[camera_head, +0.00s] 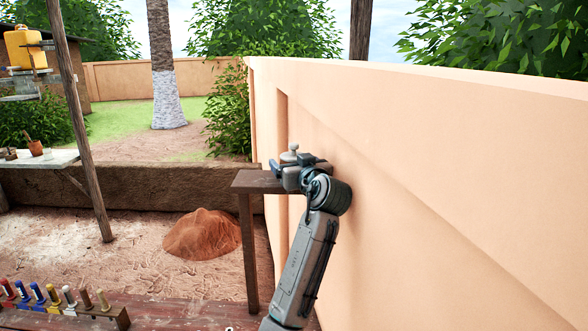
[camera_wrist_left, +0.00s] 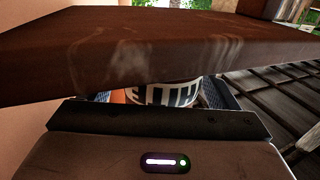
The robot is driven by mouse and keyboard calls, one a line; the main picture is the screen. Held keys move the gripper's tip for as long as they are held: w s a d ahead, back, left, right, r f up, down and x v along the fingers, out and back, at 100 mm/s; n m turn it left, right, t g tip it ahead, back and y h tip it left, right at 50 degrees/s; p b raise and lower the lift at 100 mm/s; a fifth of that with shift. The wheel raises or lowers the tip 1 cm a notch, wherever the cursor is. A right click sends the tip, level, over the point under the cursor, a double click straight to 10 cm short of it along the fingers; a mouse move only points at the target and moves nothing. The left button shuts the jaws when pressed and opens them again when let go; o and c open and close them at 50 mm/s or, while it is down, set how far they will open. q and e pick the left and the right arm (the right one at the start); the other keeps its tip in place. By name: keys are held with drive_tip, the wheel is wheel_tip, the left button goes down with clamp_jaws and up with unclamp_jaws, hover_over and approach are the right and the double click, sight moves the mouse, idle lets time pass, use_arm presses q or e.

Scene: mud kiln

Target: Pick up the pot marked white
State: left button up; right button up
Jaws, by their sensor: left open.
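My left gripper (camera_head: 290,164) is open at the small wooden stand (camera_head: 256,182) beside the wall. A small grey knobbed shape (camera_head: 290,149) shows at the gripper's jaws; I cannot tell whether it is a pot's lid. In the left wrist view, a pot (camera_wrist_left: 172,95) with a white band and dark marks shows between the bluish fingers of my left gripper (camera_wrist_left: 165,96). A bit of orange shows at its left. The brown board (camera_wrist_left: 120,45) hides its upper part in this view. I cannot tell whether the fingers touch it. My right gripper is not in view.
The peach wall (camera_head: 440,150) runs close along the right of my left arm. A rack (camera_head: 120,316) of tools with coloured handles sits at the front left. A clay mound (camera_head: 203,235) lies left of the stand. A wooden post (camera_head: 84,130) stands further left.

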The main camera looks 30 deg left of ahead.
sight(295, 151)
use_arm(q)
drive_tip(key=c, duration=1.4)
drive_tip(key=shift+c, duration=0.2)
drive_tip(key=shift+r+b, duration=0.4)
drive_tip(key=shift+r, duration=0.05)
drive_tip(key=shift+r+b, duration=0.65)
drive_tip(key=shift+r, duration=0.45)
drive_tip(key=shift+s+d+r, duration=0.1)
drive_tip(key=shift+s+r, duration=0.05)
drive_tip(key=s+d+b, duration=0.2)
drive_tip(key=s+d, duration=0.1)
drive_tip(key=s, duration=0.1)
drive_tip(key=s+d+r+b, duration=0.1)
drive_tip(key=s+d+b, duration=0.1)
drive_tip(key=s+d, duration=0.1)
drive_tip(key=s+d+b, duration=0.2)
drive_tip(key=s, duration=0.2)
drive_tip(key=shift+s+d+r, duration=0.2)
drive_tip(key=shift+s+d, duration=0.2)
drive_tip(key=shift+c, duration=1)
drive_tip(key=shift+s+d+r, duration=0.1)
drive_tip(key=shift+s+d, duration=0.1)
drive_tip(key=shift+s, duration=0.25)
